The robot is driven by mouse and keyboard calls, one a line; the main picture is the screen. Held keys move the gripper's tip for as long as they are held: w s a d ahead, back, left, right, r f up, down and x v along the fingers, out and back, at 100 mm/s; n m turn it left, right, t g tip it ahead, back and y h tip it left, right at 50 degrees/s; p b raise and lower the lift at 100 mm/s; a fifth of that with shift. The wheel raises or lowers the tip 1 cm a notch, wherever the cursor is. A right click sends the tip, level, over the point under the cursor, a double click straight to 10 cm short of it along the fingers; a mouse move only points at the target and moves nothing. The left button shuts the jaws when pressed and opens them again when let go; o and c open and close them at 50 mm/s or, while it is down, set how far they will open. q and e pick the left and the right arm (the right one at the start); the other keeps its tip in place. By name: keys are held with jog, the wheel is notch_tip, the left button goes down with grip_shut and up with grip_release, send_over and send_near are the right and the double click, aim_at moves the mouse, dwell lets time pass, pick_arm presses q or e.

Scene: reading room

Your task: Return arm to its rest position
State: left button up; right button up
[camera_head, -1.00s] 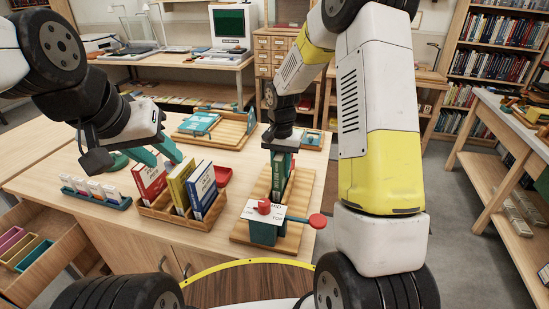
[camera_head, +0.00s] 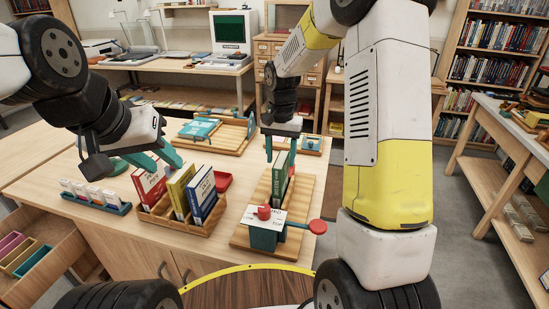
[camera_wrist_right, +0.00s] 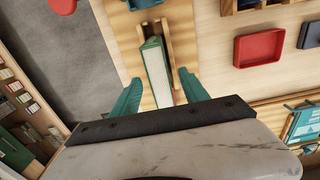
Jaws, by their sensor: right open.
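My right gripper (camera_head: 281,152) is open and empty, with its teal fingers pointing down just above a green book. The green book (camera_head: 279,178) stands upright in a slotted wooden stand (camera_head: 305,190). In the right wrist view the book (camera_wrist_right: 157,72) lies between and beyond the two spread teal fingers (camera_wrist_right: 160,92), with a gap on both sides. My left gripper (camera_head: 158,160) hangs over the table's left side, behind the red book. Its teal fingers look apart, with nothing seen between them.
A wooden rack (camera_head: 175,222) holds red, yellow and blue books left of the stand. A teal device with a red knob (camera_head: 264,212) sits at the stand's near end. A red tray (camera_head: 222,182) lies between. A wooden tray with a teal book (camera_head: 199,130) is farther back.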

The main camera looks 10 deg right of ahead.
jog(key=shift+r, duration=0.6)
jog(key=s+d+r+n+t+y, duration=0.1)
jog(key=s+r+n+t, duration=0.1)
jog(key=s+r, duration=0.6)
jog(key=s+d+r+n+t+y, duration=0.1)
jog(key=s+r+n+t, duration=0.2)
jog(key=s+r, duration=0.5)
jog(key=s+t, duration=0.1)
jog(key=s, duration=0.7)
jog(key=shift+d, duration=0.35)
